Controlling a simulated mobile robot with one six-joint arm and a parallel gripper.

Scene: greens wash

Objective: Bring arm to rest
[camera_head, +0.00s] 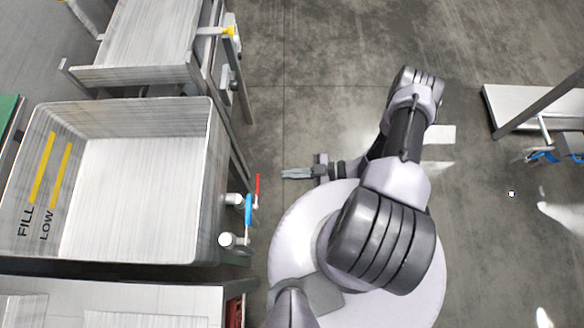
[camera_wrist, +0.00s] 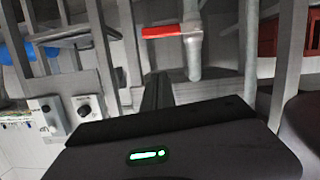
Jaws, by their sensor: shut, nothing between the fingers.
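My gripper (camera_head: 297,173) shows in the head view beside my round base, its fingers pointing left toward the sink's valves. The fingers are together and hold nothing. My arm is folded above the base, with its elbow to the upper right. In the wrist view the closed fingers (camera_wrist: 157,92) point away from the camera, toward pipework and a red valve handle (camera_wrist: 162,31). A gap of floor lies between the fingertips and the valves in the head view.
A large metal basin (camera_head: 140,190) marked FILL and LOW stands at left, with red (camera_head: 257,190) and blue (camera_head: 248,210) valve handles on its right side. A metal chute (camera_head: 150,35) is behind it. A bench (camera_head: 535,105) stands at far right. Open floor (camera_head: 330,60) lies behind my arm.

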